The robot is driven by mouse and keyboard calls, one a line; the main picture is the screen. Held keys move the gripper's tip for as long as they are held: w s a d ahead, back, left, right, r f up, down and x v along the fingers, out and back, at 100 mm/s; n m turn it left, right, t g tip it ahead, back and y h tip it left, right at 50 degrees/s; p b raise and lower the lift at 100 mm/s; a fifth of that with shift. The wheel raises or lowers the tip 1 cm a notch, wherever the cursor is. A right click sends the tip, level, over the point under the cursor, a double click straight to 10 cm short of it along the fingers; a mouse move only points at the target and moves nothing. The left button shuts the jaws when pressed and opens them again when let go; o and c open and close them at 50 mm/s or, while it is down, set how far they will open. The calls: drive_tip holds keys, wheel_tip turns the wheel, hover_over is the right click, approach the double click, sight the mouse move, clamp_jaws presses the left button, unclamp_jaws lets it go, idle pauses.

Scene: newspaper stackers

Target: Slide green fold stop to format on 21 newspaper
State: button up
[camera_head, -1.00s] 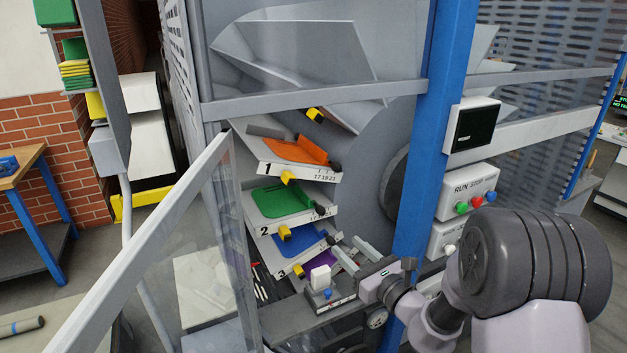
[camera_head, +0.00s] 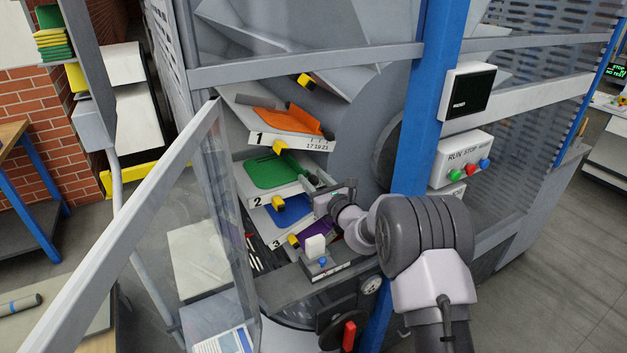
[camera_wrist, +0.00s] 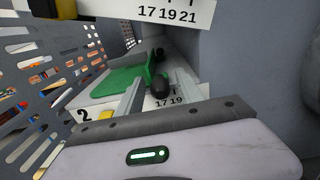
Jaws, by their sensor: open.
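The green fold stop (camera_wrist: 149,70) stands at the right end of the green plate (camera_wrist: 115,82) on shelf 2, with a dark knob (camera_wrist: 160,87) at its front. The green plate also shows in the head view (camera_head: 272,171). My gripper (camera_wrist: 160,77) is open, one finger on each side of the knob in the wrist view. Contact cannot be told. The shelf's scale (camera_wrist: 170,101) shows 17 and 19 below the knob; any 21 is hidden by the right finger. In the head view my gripper (camera_head: 316,188) covers the shelf's right end.
Shelf 1 with its orange plate (camera_head: 285,120) hangs close above. Shelf 3 with a blue plate (camera_head: 290,211) is below. A clear guard door (camera_head: 215,170) stands at left and a blue post (camera_head: 430,120) at right. A small block with a blue button (camera_head: 322,262) sits below my gripper.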

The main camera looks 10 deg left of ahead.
clamp_jaws()
idle(1.4)
